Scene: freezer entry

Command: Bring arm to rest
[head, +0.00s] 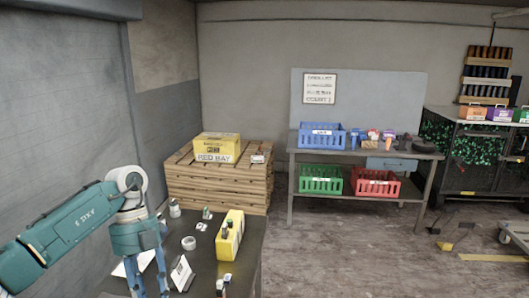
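My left arm comes in from the left in the head view and bends down over the near dark table (252,240). My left gripper (149,284) points down above the table's left part, beside a white folded card (181,273). Its two fingers stand apart, and I see nothing held between them. The fingertips are close to the picture's lower edge. My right arm and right gripper are not in view.
On the near table are a yellow box (230,236), a white tape roll (189,243) and small bottles. Behind stands a wooden crate (218,188) with a yellow box on top. A workbench (360,152) holds blue, green and red baskets.

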